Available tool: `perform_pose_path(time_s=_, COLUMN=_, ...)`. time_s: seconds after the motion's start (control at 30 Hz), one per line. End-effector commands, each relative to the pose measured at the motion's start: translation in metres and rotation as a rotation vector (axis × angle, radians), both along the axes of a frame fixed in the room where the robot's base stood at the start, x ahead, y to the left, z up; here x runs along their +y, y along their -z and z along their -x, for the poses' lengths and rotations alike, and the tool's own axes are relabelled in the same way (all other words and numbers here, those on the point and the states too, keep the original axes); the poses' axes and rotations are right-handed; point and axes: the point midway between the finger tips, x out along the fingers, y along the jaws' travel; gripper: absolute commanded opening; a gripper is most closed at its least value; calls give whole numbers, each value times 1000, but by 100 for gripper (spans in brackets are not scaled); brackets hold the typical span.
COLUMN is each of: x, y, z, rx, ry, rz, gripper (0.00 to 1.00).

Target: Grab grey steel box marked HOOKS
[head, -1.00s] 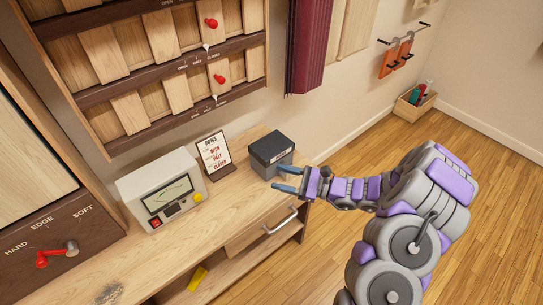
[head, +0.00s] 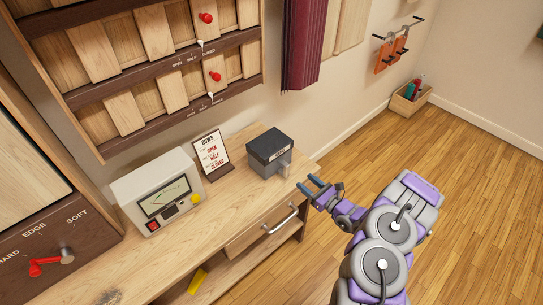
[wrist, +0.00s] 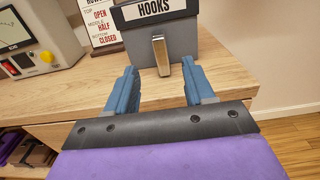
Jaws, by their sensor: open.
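The grey steel box (head: 268,158) with a dark lid stands on the wooden counter near its right end. In the wrist view the box (wrist: 185,45) shows a white HOOKS label (wrist: 153,9) and an upright metal handle (wrist: 161,54) on its front. My gripper (head: 308,184) is open and empty, in front of the box and apart from it, near the counter's front edge. In the wrist view my gripper's blue fingers (wrist: 162,84) are spread, pointing at the box, with the handle showing between them.
A meter box (head: 160,189) and a sign card (head: 212,155) stand left of the box on the counter (head: 205,225). A drawer handle (head: 280,219) sticks out below the front edge. Wooden floor is clear at right.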

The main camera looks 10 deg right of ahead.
Motion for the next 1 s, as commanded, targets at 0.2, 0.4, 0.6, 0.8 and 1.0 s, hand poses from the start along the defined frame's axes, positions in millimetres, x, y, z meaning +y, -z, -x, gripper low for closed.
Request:
perform_pose_path(time_s=0.2, x=27, y=0, z=-33, rx=-3, ry=-5, rz=2, gripper=53)
perform_pose_path(time_s=0.4, x=36, y=-1, z=-48, rx=-2, ry=-2, rz=-2, gripper=53)
perform_pose_path(time_s=0.6, x=43, y=0, z=-60, rx=-4, ry=-3, rz=0, gripper=53)
perform_pose_path(time_s=0.8, x=58, y=0, z=-83, rx=-6, ry=-4, rz=1, gripper=53)
perform_pose_path(time_s=1.0, x=66, y=-1, z=-93, rx=-4, ry=-2, rz=-2, gripper=53)
